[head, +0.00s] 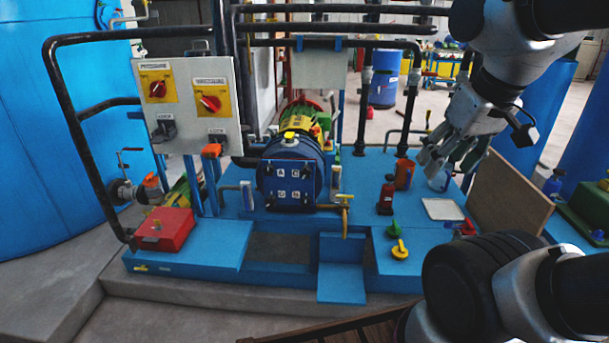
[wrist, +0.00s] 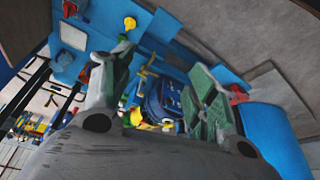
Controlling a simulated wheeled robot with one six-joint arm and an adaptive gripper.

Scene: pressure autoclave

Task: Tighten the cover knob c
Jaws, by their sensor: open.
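The blue round autoclave cover (head: 268,182) faces me near the middle of the head view. It carries small white letter plates; the upper two read A and C, and the lower ones are hard to read. The knob by plate C (head: 296,174) is too small for me to tell how tight it is. My gripper (head: 446,165) is in the air at the upper right, well apart from the cover, with its fingers spread and nothing between them. In the wrist view the blue cover (wrist: 160,103) shows between the open fingers, partly hidden, and my gripper (wrist: 163,68) is far from it.
A grey panel (head: 188,130) with two red switches stands left of the cover. A red box (head: 165,229), a dark red bottle (head: 386,198), a white tray (head: 443,209), and green and yellow valve handles (head: 399,250) sit on the blue platform. Black pipes frame the left and top.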

